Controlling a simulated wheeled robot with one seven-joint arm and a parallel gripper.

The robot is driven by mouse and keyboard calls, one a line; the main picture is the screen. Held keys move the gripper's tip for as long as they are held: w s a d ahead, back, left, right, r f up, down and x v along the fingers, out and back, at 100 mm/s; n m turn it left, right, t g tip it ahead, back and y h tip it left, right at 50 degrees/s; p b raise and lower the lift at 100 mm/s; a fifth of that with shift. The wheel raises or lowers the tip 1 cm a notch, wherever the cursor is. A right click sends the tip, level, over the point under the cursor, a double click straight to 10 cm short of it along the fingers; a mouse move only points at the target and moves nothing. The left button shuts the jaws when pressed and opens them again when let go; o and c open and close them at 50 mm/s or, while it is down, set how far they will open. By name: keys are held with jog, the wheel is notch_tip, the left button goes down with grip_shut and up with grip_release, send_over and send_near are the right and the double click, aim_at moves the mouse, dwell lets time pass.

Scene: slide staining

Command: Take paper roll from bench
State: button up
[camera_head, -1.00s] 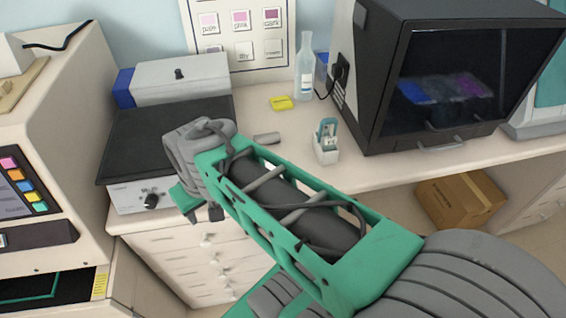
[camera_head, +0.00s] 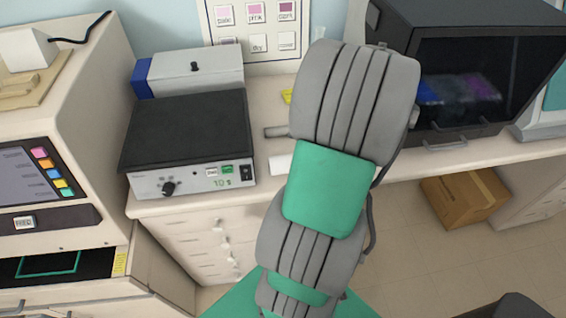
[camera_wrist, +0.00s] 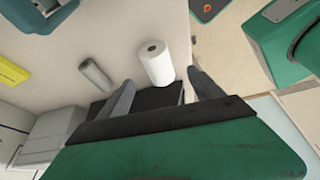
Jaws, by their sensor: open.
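The white paper roll (camera_wrist: 156,63) is on the bench in the wrist view, with the dark hole of its core facing up in the picture. My gripper (camera_wrist: 160,79) is open, its two dark fingers on either side of the roll's lower end in the picture. I cannot tell how far apart in depth they are, and the fingers do not look closed on it. In the head view only the left end of the roll (camera_head: 280,164) shows beside my arm, at the bench's front edge. My gripper is hidden there behind my arm.
A grey cylinder (camera_head: 277,132) lies behind the roll. A black-topped hotplate box (camera_head: 188,130) stands to the left, a dark-windowed cabinet (camera_head: 462,85) to the right. A yellow block (camera_wrist: 12,72) is at the wrist view's left edge. A cardboard box (camera_head: 465,194) sits below the bench.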

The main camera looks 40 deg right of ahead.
aim_at(286, 158)
jog(key=shift+w+a+f+n, duration=0.1)
jog(key=shift+a+f+n, duration=0.1)
jog(key=shift+f+n, duration=0.1)
jog(key=p+x, duration=0.1)
jog(key=x, duration=0.6)
jog(key=shift+d, duration=0.2)
jog(key=shift+w, duration=0.1)
jog(key=c, duration=1.6)
jog(key=shift+r, duration=0.1)
